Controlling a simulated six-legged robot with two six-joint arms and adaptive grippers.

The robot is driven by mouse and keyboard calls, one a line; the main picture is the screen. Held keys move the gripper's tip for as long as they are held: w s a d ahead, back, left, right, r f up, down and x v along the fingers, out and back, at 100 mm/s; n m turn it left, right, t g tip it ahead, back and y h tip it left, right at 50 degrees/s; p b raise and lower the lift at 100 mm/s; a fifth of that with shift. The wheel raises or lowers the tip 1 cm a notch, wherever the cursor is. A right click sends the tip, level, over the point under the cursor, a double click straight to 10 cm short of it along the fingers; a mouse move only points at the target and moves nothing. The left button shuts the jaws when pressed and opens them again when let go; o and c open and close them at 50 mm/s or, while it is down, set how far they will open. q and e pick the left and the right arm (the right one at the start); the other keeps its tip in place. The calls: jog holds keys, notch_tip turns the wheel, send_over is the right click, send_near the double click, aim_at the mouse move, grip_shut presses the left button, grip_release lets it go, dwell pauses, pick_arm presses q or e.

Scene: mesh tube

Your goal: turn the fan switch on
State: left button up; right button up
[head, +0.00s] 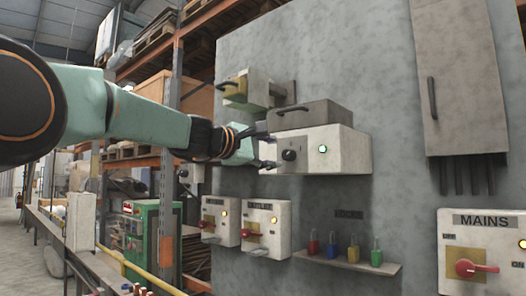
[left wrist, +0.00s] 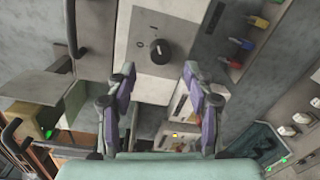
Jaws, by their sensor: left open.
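A pale box with a black rotary knob (head: 289,155) and a lit round lamp (head: 322,149) is on the grey wall panel. I cannot read a fan label on it. My left gripper (head: 263,149) is open and empty, just left of the knob in the head view. In the left wrist view its fingertips (left wrist: 160,71) are spread either side below the knob, with no contact visible. My right gripper is not in view.
A grey box (head: 303,115) sits directly above the knob box. Two red-handled switch boxes (head: 265,228) are below. A shelf of coloured padlocks (head: 345,262) is lower right, and a MAINS switch (head: 483,251) is at far right.

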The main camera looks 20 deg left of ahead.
pick_arm(q)
jog(key=shift+v, duration=1.25)
